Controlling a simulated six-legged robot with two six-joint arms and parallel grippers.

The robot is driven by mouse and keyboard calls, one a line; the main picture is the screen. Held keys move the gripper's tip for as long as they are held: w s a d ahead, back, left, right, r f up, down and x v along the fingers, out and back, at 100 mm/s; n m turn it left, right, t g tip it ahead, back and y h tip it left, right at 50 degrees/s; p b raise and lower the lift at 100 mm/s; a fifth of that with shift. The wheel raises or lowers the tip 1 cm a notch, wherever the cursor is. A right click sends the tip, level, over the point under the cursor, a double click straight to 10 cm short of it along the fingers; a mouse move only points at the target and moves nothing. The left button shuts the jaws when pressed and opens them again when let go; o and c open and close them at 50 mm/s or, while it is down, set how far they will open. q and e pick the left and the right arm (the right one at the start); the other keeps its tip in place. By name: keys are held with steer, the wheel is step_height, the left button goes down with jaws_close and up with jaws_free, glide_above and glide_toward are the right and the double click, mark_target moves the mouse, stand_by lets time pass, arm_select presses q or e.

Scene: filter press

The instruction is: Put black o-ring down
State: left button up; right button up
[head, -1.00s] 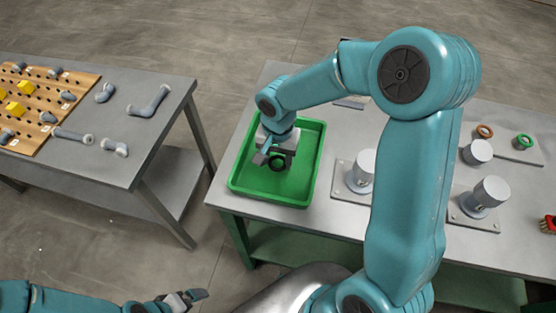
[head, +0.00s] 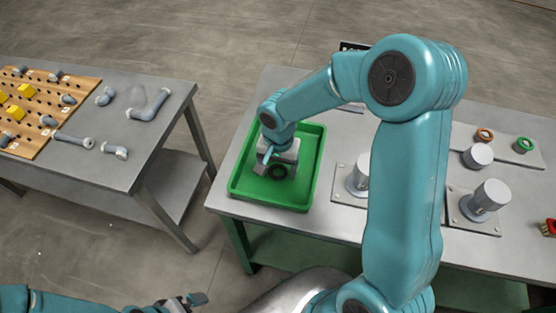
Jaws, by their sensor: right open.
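The black o-ring (head: 278,172) is a small dark ring in the green tray (head: 318,165), near the tray's middle. My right gripper (head: 272,168) is over the tray, just above and beside the ring, and its jaws are open. Whether a finger still touches the ring cannot be told. My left gripper (head: 187,301) is at the bottom edge, low and away from the tables; its jaws are too small to judge.
Metal cylinders (head: 487,199) on plates stand right of the tray. A separate table (head: 120,165) at left holds a wooden pegboard (head: 55,100) and grey pipe pieces. My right arm hides part of the bench.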

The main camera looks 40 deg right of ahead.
steer(key=shift+w+r, duration=0.1)
steer(key=shift+r, duration=0.3)
step_height(320, 180, up, 12)
steer(key=shift+f, duration=0.25)
steer(key=shift+f, duration=0.1)
steer(key=shift+s, duration=0.2)
